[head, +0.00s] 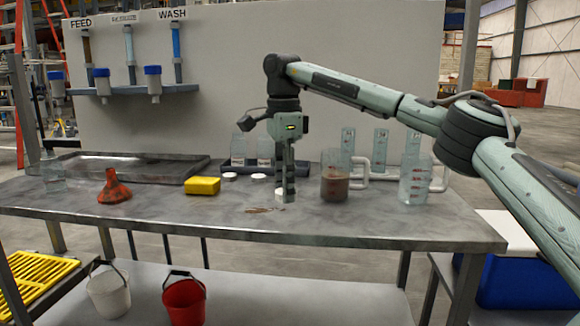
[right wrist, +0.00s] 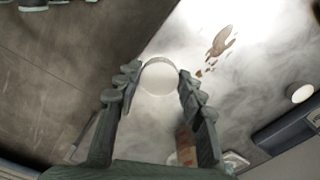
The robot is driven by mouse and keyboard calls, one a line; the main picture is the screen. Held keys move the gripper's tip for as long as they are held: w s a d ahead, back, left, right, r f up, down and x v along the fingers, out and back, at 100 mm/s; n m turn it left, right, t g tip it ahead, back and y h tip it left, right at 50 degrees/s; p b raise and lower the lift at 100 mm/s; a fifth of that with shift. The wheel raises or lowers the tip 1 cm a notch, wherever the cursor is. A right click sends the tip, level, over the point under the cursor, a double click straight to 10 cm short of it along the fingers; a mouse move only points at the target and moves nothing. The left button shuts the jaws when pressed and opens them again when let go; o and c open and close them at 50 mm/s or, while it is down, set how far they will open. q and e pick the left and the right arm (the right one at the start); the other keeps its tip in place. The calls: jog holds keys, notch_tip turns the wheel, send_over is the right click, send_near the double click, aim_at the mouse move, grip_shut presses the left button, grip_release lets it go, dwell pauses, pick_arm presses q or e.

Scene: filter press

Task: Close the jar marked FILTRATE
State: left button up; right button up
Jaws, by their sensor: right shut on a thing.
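My right gripper (head: 284,196) points straight down over the middle of the steel table. It is shut on a white round lid (head: 280,193), at or just above the tabletop. In the right wrist view the lid (right wrist: 159,76) sits between the fingertips (right wrist: 157,82). Clear jars stand in a dark tray at the back, a left one (head: 239,150) and a right one (head: 264,152). Another clear jar (head: 53,174) stands at the far left. Their markings are unreadable. My left gripper is out of view.
A beaker of brown liquid (head: 335,183) and a clear pitcher (head: 414,184) stand right of the gripper. A brown spill (head: 262,210) lies to its left. The front table strip is clear.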

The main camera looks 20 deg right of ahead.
jog(key=s+a+f+n, duration=0.3)
jog(key=s+f+n, duration=0.2)
jog(key=s+n, duration=0.3)
jog(key=s+a+f+n, duration=0.4)
jog(key=s+f+n, duration=0.2)
jog(key=s+n, duration=0.3)
jog(key=shift+n, duration=1.2)
